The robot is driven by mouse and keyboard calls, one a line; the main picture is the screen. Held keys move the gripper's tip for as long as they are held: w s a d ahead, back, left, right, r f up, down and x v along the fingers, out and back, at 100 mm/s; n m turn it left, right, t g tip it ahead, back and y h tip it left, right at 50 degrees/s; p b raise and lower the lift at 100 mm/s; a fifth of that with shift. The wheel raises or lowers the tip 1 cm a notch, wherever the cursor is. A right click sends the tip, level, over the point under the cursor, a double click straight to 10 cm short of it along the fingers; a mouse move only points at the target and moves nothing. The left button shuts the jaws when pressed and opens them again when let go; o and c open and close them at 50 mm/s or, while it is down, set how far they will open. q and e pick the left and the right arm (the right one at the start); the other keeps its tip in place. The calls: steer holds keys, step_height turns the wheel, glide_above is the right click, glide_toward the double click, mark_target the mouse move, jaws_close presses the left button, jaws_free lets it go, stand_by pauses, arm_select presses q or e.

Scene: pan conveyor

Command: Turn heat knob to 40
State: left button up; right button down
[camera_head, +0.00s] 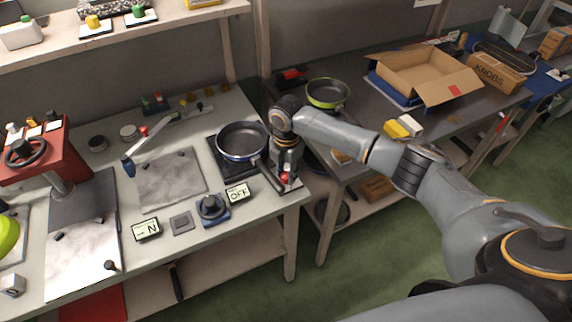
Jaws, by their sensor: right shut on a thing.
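My right gripper (286,171) points down at the right front corner of the workbench, beside the hotplate. It is shut on what looks like the heat knob, a small red piece (285,178) on a small plate at the bench edge. The fingers cover most of it, and no heat setting can be read. A dark frying pan (242,140) sits on the black hotplate (216,157), its handle running toward the gripper. A small display (237,194) in front of the pan reads OFF. My left gripper is not in view.
A dark dial on a blue base (211,207) stands left of the OFF display, and another display (146,229) is further left. A second pan (327,94) and an open cardboard box (420,75) are on the right-hand table. A gap separates the tables.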

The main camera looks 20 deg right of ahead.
mark_target(286, 175)
steer(key=m+p, duration=0.1)
steer(key=m, duration=0.1)
steer(key=m+p, duration=0.1)
steer(key=p, duration=0.1)
steer(key=shift+r+m, duration=0.2)
steer(key=shift+m, duration=0.2)
steer(key=shift+f+m+p, duration=0.15)
steer(key=shift+m+p, duration=1.05)
steer(key=shift+m, duration=0.5)
steer(key=c, duration=1.3)
jaws_free()
step_height(286, 175, up, 12)
